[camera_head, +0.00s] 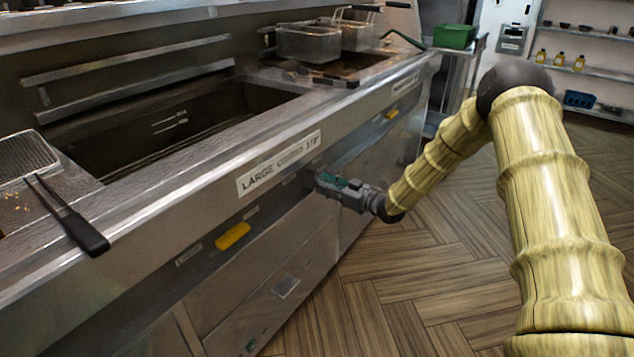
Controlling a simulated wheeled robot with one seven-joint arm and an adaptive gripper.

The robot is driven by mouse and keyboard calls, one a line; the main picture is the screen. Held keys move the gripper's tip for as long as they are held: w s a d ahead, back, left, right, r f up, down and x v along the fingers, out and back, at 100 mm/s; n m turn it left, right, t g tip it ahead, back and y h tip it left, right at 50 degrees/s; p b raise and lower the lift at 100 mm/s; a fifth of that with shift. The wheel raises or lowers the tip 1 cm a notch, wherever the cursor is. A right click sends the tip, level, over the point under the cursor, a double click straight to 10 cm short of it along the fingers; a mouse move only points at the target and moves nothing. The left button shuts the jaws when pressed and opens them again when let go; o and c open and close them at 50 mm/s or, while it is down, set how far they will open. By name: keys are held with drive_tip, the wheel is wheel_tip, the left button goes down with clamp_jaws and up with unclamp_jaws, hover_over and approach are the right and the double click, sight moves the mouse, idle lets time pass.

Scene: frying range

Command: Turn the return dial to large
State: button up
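My gripper (314,181) is up against the front panel of the fryer (210,200), just below and right of a white label (279,165) that begins with "LARGE". Its fingertips are small and dark against the panel, so I cannot tell whether they are open or shut. I cannot make out the return dial; my gripper covers the panel spot where it points. A second white label (405,84) is farther along the rim, too small to read.
Yellow handles (233,236) (392,114) sit on the front panel. Tongs (70,222) with a dark handle lie over the near rim. Fry baskets (309,43) stand at the far end. A green bin (455,36) is on a side table. The wooden floor (420,270) is clear.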

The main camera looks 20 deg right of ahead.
drive_tip(key=v, duration=0.7)
drive_tip(key=shift+s, duration=0.2)
drive_tip(key=shift+d, duration=0.15)
drive_tip(key=shift+f, duration=0.1)
